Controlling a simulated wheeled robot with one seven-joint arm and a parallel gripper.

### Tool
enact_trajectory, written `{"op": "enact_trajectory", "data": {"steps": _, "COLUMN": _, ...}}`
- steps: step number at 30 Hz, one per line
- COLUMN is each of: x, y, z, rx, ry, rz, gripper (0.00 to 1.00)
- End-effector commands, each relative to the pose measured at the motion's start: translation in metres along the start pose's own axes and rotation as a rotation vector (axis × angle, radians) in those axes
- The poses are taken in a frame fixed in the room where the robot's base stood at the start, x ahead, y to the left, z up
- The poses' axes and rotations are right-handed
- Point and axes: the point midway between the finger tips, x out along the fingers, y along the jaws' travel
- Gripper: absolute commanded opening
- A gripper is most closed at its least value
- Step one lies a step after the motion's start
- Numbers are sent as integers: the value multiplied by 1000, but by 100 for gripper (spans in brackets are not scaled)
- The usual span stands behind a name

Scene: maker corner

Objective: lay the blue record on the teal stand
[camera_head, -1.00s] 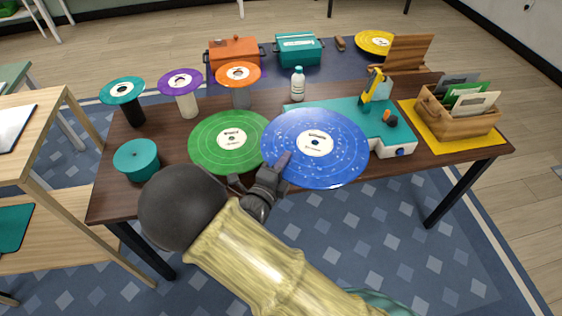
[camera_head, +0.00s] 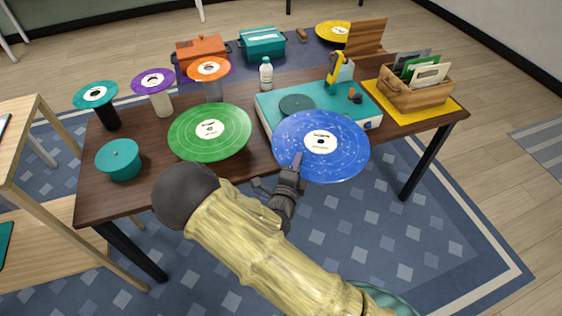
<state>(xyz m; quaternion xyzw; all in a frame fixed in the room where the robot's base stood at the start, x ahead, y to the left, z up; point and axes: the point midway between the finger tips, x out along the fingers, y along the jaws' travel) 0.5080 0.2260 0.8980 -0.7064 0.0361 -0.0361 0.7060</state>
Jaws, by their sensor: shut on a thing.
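The blue record (camera_head: 345,150) has a white label and is held flat, in front of the turntable and overlapping its front edge in the view. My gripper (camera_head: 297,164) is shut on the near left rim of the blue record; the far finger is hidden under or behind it. The teal stand (camera_head: 121,163), a short round teal block with a small knob on top, is at the left front of the dark table, well left of my gripper. Its top is bare.
A green record (camera_head: 190,132) lies between the teal stand and blue record. Behind are stands bearing teal (camera_head: 95,95), purple (camera_head: 152,80) and orange (camera_head: 208,69) records. A bottle (camera_head: 266,75), teal turntable (camera_head: 275,97) and wooden record crate (camera_head: 418,97) fill the back and right.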

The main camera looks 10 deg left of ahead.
Motion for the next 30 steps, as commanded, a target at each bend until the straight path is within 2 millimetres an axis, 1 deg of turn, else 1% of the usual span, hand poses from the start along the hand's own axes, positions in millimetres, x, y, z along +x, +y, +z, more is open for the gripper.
{"op": "enact_trajectory", "data": {"steps": 1, "x": 5, "y": 5, "z": -10, "rx": -7, "ry": 3, "rz": 0, "gripper": 0}}
{"op": "enact_trajectory", "data": {"steps": 5, "x": 18, "y": 16, "z": -34, "rx": -6, "ry": -4, "rz": 0, "gripper": 0}}
{"op": "enact_trajectory", "data": {"steps": 8, "x": 27, "y": 27, "z": -56, "rx": -9, "ry": -11, "rz": 1, "gripper": 0}}
{"op": "enact_trajectory", "data": {"steps": 11, "x": 37, "y": 40, "z": -83, "rx": -11, "ry": -21, "rz": 2, "gripper": 0}}
{"op": "enact_trajectory", "data": {"steps": 15, "x": 47, "y": 61, "z": -124, "rx": -13, "ry": -40, "rz": 3, "gripper": 0}}
{"op": "enact_trajectory", "data": {"steps": 21, "x": 53, "y": 88, "z": -180, "rx": -12, "ry": -69, "rz": 4, "gripper": 0}}
{"op": "enact_trajectory", "data": {"steps": 25, "x": 52, "y": 101, "z": -206, "rx": -7, "ry": -88, "rz": 3, "gripper": 0}}
{"op": "enact_trajectory", "data": {"steps": 27, "x": 51, "y": 106, "z": -215, "rx": -4, "ry": -96, "rz": 2, "gripper": 0}}
{"op": "enact_trajectory", "data": {"steps": 30, "x": 51, "y": 109, "z": -222, "rx": -1, "ry": -102, "rz": 0, "gripper": 0}}
